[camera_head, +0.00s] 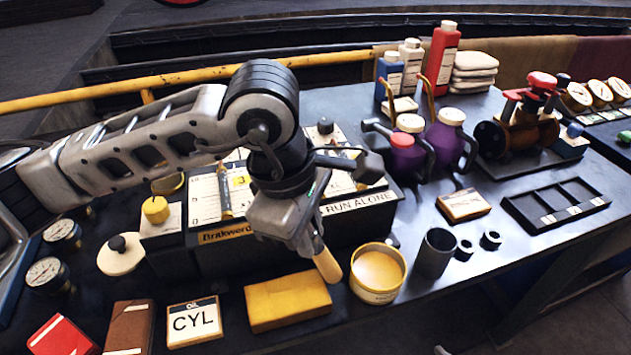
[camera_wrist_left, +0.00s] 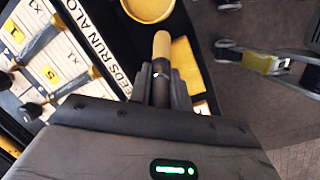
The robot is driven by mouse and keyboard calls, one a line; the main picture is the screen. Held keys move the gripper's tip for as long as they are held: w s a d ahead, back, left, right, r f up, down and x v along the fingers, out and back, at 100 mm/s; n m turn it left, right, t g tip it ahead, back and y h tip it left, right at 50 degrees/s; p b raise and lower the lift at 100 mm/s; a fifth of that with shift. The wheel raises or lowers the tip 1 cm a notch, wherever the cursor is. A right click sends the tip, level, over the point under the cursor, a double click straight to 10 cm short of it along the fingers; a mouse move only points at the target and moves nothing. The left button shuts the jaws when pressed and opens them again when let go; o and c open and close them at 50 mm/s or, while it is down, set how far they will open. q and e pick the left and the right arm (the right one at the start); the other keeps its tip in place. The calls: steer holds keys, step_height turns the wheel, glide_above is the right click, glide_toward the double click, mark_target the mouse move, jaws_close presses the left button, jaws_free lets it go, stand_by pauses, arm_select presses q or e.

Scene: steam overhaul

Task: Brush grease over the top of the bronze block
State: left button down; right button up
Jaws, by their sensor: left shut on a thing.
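My left gripper (camera_head: 312,243) is shut on a brush (camera_head: 327,264), whose tan rounded end points down towards the front of the bench. The brush also shows between the dark fingers in the left wrist view (camera_wrist_left: 161,48). The bronze block (camera_head: 288,301) looks yellow and lies flat on the bench, just left of and in front of the brush. Its top is partly seen beside the brush in the left wrist view (camera_wrist_left: 186,66). A yellow grease tub (camera_head: 378,272) stands open to the right of the brush. My right gripper (camera_wrist_left: 228,50) seems to show small at the right of the wrist view; its jaws are unclear.
A labelled case (camera_head: 225,258) stands behind the block. A CYL card (camera_head: 193,321) lies left of it. A dark cup (camera_head: 435,253) stands right of the tub, with a dark compartment tray (camera_head: 556,205) beyond. Purple oil cans (camera_head: 447,140) stand farther back.

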arm_select(q)
steer(key=shift+w+d+r+p, duration=0.15)
steer(key=shift+r+p, duration=0.1)
steer(key=shift+p, duration=0.05)
steer(key=shift+v, duration=1)
steer(key=shift+d+r+p, duration=0.1)
steer(key=shift+r+p, duration=0.4)
steer(key=shift+r, duration=0.2)
steer(key=shift+p+v, duration=0.3)
steer(key=shift+v, duration=0.45)
step_height(320, 180, up, 2)
steer(key=shift+w+d+r+p, duration=0.1)
steer(key=shift+d+r+p, duration=0.05)
steer(key=shift+p, duration=0.3)
steer(key=shift+r, duration=0.25)
arm_select(e)
steer(key=shift+s+d+r, duration=0.1)
steer(key=shift+d+r, duration=0.2)
steer(key=shift+r, duration=0.3)
